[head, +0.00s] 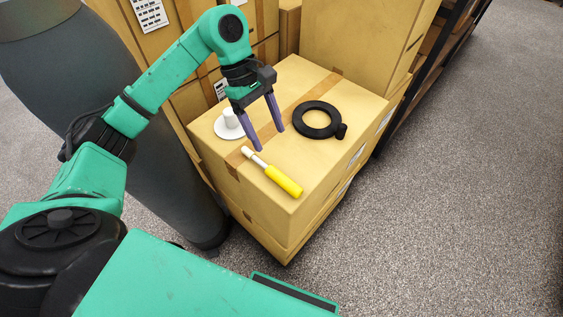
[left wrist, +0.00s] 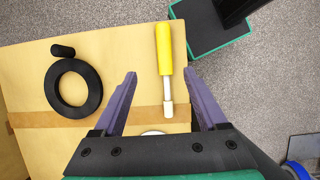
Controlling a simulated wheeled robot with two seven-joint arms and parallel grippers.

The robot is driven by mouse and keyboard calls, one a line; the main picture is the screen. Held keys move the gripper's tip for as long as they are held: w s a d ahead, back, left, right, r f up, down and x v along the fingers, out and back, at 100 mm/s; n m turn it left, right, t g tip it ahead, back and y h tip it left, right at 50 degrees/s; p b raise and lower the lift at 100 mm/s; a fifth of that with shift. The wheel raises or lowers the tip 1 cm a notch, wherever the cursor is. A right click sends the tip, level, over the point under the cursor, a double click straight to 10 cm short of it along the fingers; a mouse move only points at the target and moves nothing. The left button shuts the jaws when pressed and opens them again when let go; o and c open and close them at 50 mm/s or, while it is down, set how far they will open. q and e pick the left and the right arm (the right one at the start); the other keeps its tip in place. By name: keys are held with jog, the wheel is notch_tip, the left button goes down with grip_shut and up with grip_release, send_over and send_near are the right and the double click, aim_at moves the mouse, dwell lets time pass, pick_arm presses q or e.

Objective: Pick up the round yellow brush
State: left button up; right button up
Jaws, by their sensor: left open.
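The yellow brush (head: 285,181) lies on top of a cardboard box (head: 335,160), near its front edge. It has a round yellow handle and a thinner white shaft and tip. In the left wrist view the brush (left wrist: 164,48) lies lengthwise, handle away from me, with its white end between the finger lines. My left gripper (head: 270,140) is open and empty, with purple fingers pointing down above the box, just behind the brush's white end. In the left wrist view both fingers (left wrist: 160,73) are spread to either side of the brush, not gripping it. My right gripper is not in view.
A black ring with a knob (head: 298,118) lies on the box to the right. A white disc with an upright post (head: 229,126) stands at the left, near my gripper. Taller boxes (head: 365,35) stand behind. A dark shelf post is at the right. Grey carpet (head: 450,220) is clear.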

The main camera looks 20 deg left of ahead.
pick_arm(q)
jog(key=p, duration=0.2)
send_near(283, 178)
jog(key=shift+s+d+f, duration=0.25)
jog(key=shift+s+d, duration=0.05)
jog(key=shift+d, duration=0.1)
jog(key=p+x, duration=0.3)
jog(key=x, duration=0.5)
jog(key=shift+w+f, duration=0.1)
jog(key=shift+f, duration=0.4)
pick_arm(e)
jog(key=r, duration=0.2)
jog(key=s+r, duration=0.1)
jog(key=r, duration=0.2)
pick_arm(q)
jog(key=shift+f+b, duration=0.2)
jog(key=shift+b, duration=0.2)
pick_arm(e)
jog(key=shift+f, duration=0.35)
pick_arm(q)
grip_shut()
